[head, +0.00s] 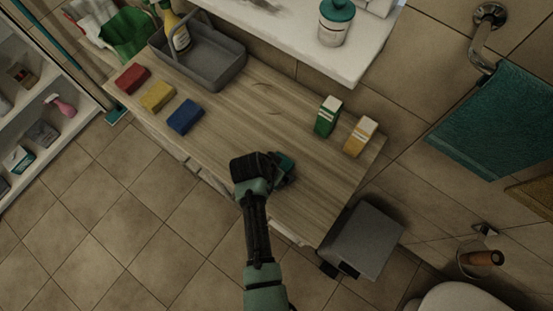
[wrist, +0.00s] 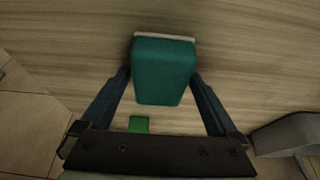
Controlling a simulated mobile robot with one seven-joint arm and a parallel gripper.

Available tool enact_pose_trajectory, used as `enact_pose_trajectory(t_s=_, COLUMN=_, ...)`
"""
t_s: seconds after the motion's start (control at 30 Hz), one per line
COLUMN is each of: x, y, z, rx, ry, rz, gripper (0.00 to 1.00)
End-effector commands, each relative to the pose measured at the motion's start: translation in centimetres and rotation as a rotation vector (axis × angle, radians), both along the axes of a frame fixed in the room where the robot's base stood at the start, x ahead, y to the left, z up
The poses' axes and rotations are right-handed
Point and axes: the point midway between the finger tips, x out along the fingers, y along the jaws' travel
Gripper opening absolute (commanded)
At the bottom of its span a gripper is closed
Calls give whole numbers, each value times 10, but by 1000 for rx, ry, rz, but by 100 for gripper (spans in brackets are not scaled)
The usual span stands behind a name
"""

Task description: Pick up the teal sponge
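The teal sponge (wrist: 165,72) lies on the wooden counter (head: 225,105), with a pale strip along its far edge in the wrist view. It also shows in the head view (head: 286,167), partly hidden by my gripper (head: 266,170). In the wrist view my gripper (wrist: 162,74) is open. One finger is on each side of the sponge, with the tips close to its sides. Narrow gaps show lower along the fingers. Whether the tips touch it is hard to tell.
A red sponge (head: 133,79), a yellow sponge (head: 158,96) and a blue sponge (head: 185,116) lie to the left. A grey caddy (head: 209,75) stands behind them. Green (head: 327,116) and orange (head: 360,136) cartons stand at right. A grey bin (head: 368,238) stands beyond the counter's right end.

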Motion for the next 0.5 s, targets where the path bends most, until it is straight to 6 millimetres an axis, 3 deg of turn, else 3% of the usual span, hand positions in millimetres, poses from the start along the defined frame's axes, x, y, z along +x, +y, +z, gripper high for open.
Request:
enact_pose_trajectory(t_s=0.07, x=0, y=0, z=0, rx=0, ry=0, rz=0, gripper=78)
enact_pose_trajectory(t_s=0.4, x=0, y=0, z=0, rx=0, ry=0, rz=0, gripper=17)
enact_pose_trajectory(t_s=0.5, x=0, y=0, z=0, rx=0, ry=0, rz=0, gripper=14)
